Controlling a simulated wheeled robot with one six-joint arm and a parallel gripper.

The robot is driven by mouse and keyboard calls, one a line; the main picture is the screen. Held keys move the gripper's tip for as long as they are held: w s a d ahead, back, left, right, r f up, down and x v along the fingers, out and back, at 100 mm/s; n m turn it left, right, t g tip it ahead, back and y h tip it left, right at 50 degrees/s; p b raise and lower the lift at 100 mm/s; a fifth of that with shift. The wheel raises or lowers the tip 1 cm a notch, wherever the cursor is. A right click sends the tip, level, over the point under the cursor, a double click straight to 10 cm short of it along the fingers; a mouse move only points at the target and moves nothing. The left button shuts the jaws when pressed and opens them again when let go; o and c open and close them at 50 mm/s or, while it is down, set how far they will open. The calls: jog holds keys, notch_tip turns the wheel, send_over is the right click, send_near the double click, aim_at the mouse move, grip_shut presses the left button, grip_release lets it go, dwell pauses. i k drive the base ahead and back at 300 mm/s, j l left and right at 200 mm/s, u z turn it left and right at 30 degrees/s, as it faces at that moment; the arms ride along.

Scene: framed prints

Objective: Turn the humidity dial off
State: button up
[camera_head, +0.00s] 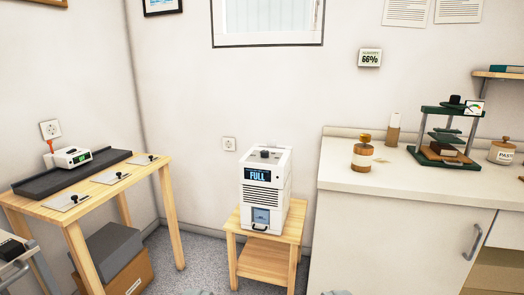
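A white dehumidifier-like unit (280,160) stands on a small wooden stool (262,262) in the middle of the view. Its dark display (258,174) reads "FULL". A dark round knob (265,153), likely the humidity dial, sits on its top; its setting is too small to read. A small tank with a window (261,216) is in the lower front. My gripper (267,292) shows only as two grey tips at the bottom edge, wide apart, with nothing seen between them. It is well short of the unit.
A wall meter (370,57) reads 66%. A wall socket (229,144) is left of the unit.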

aim_at(264, 153)
jog(key=i, duration=0.75)
jog(key=i+l, duration=0.15)
jog(key=i, duration=0.55)
jog(key=i+u, duration=0.1)
jog(key=i, duration=0.65)
